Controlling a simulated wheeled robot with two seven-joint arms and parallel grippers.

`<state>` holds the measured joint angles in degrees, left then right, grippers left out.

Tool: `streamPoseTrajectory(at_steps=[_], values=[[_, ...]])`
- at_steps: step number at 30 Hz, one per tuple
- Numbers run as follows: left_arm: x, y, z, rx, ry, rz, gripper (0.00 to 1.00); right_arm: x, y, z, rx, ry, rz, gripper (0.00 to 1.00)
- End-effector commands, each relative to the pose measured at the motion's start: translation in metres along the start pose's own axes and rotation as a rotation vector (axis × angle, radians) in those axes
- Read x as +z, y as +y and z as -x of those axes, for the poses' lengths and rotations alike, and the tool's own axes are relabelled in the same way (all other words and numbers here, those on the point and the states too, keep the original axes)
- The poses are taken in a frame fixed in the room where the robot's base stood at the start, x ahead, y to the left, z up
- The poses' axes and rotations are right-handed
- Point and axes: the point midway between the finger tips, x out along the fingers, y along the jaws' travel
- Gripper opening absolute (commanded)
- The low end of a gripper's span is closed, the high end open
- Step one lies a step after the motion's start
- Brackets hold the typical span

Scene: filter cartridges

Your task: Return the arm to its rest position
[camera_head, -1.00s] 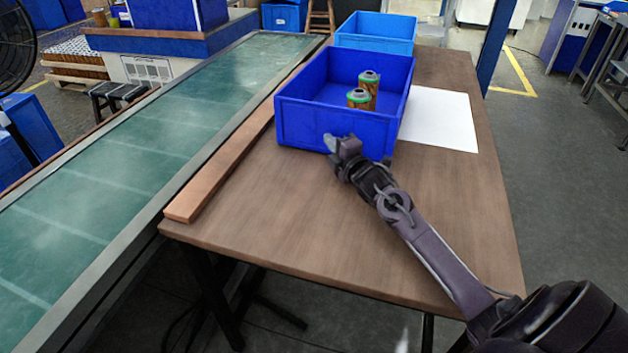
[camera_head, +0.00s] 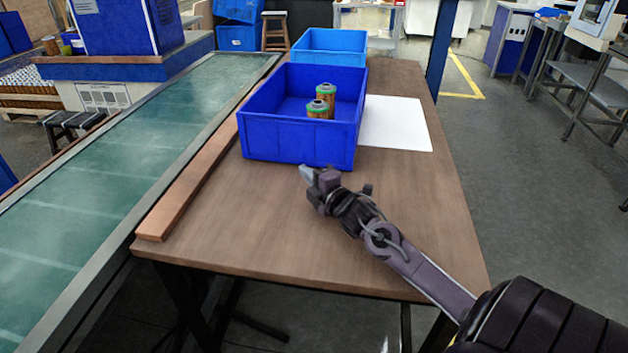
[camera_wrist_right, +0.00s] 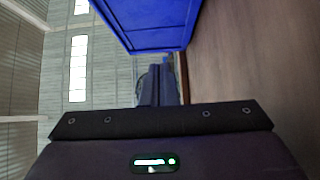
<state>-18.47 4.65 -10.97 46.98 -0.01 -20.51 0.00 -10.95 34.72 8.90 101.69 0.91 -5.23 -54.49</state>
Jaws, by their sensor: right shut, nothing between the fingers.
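My right arm comes in from the lower right of the head view. Its gripper (camera_head: 314,177) is shut and empty, over the table (camera_head: 230,220) just in front of the dark blue crate (camera_head: 295,140). Two filter cartridges with green rims stand in that crate, one nearer (camera_head: 317,110) and one behind it (camera_head: 327,92). The right wrist view shows the dark blue crate (camera_wrist_right: 150,25) at the top and the bare table top (camera_wrist_right: 260,60) on the right. My left gripper is not in view.
A lighter blue crate (camera_head: 330,47) stands behind the dark one. A white sheet (camera_head: 397,125) lies to its right. A wooden strip (camera_head: 190,190) runs along the table's left edge, beside a green conveyor (camera_head: 120,145). The front of the table is clear.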

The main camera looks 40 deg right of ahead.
Motion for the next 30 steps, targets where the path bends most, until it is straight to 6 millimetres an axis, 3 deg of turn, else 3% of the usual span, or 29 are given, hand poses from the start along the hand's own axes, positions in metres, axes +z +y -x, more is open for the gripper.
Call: streamPoseTrajectory(at_steps=[6,17,30], values=[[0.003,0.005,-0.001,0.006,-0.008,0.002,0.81,0.000,0.000,0.024,-0.001,0.001,0.000,0.00],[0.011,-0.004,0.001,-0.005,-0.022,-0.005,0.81,0.000,0.002,0.029,0.001,0.000,0.000,0.00],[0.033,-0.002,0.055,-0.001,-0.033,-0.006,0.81,0.000,0.068,0.029,0.001,0.000,0.000,0.00]])
